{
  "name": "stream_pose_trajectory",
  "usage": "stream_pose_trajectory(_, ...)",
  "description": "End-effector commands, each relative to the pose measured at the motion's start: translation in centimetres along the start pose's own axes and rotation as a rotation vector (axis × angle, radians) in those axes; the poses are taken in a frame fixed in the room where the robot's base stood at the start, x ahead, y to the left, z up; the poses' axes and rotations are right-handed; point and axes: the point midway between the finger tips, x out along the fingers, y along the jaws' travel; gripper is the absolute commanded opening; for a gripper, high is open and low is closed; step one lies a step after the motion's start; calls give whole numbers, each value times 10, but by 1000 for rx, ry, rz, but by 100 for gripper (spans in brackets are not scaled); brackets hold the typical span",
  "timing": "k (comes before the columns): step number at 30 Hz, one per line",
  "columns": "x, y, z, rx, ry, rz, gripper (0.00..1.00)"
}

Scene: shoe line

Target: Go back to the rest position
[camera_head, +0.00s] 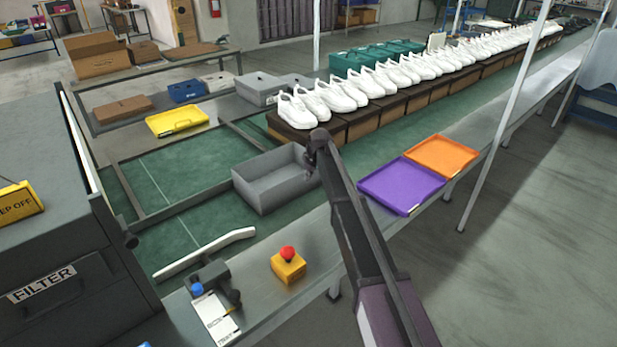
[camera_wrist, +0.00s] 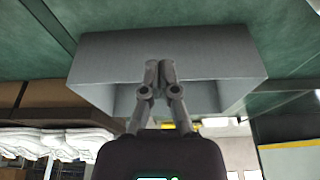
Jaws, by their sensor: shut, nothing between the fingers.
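My gripper (camera_wrist: 159,72) is shut and empty; its two fingertips meet in the middle of the wrist view. In the head view my arm reaches up from the lower right, and my gripper (camera_head: 315,165) is at the right side of an open grey bin (camera_head: 262,196). The bin is empty as far as I can see into it. The bin also shows in the wrist view (camera_wrist: 205,45), behind the fingers. I cannot tell whether the fingers touch the bin.
A purple tray (camera_head: 401,187) and an orange tray (camera_head: 441,155) lie on the metal ledge to the right. White shoes (camera_head: 385,75) stand in a row on brown boxes. A red-topped yellow button box (camera_head: 288,266) sits near the front. A yellow tray (camera_head: 177,120) lies at left.

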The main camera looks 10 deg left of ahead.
Motion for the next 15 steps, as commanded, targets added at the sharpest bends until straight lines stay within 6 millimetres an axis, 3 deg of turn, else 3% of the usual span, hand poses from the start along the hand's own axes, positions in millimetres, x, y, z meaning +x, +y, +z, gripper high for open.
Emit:
stream_pose_trajectory(8,-1,0,5,7,-2,1,0)
stream_pose_trajectory(11,-6,2,20,28,-9,3,0)
stream_pose_trajectory(15,-18,6,62,90,-29,11,0)
